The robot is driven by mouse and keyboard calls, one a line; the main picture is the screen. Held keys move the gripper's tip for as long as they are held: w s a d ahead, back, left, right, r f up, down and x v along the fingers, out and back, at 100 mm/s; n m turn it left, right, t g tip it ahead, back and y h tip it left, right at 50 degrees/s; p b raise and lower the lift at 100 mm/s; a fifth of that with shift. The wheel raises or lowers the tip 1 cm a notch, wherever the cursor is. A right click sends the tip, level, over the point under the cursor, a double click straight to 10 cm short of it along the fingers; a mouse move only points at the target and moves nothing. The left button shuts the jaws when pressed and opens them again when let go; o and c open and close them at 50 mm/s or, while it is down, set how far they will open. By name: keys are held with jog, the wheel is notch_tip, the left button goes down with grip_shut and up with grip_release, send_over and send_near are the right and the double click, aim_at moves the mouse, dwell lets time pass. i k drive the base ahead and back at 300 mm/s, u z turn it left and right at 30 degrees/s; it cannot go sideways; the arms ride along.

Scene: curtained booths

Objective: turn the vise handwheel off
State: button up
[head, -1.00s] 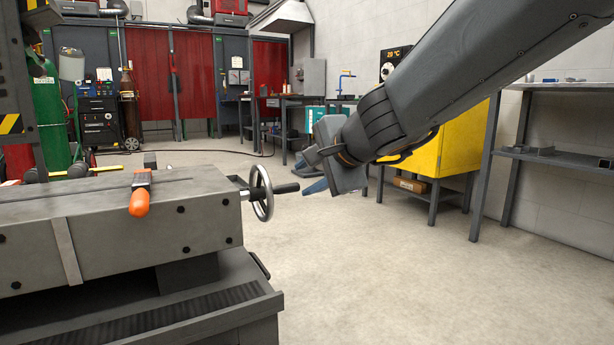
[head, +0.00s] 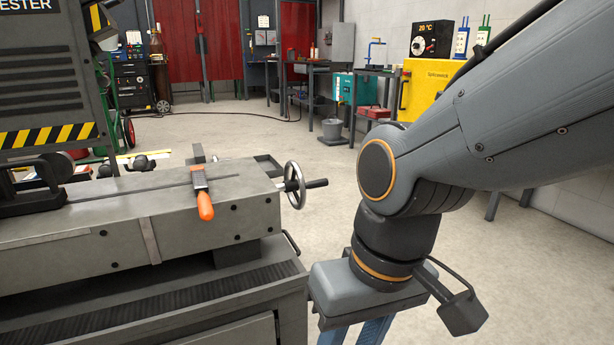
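The vise handwheel (head: 294,186) is a silver ring with a dark hub and a dark handle pointing right. It stands upright at the right end of the long grey vise bed (head: 150,218). My gripper (head: 354,333) hangs downward at the bottom edge of the picture, to the right of and below the handwheel, apart from it. Its blue fingers are only partly in view and their tips are cut off, so its opening cannot be told. Nothing touches the handwheel.
The grey machine base (head: 190,302) stands below the bed, near my gripper. A yellow cabinet (head: 425,88) and workbenches stand at the back right.

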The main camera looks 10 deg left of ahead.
aim_at(293, 185)
jog(key=z, duration=0.55)
jog(key=k, duration=1.2)
jog(key=u, duration=0.15)
jog(key=i, duration=0.55)
jog(key=u, duration=0.9)
jog(key=i, duration=1.2)
jog(key=z, duration=0.5)
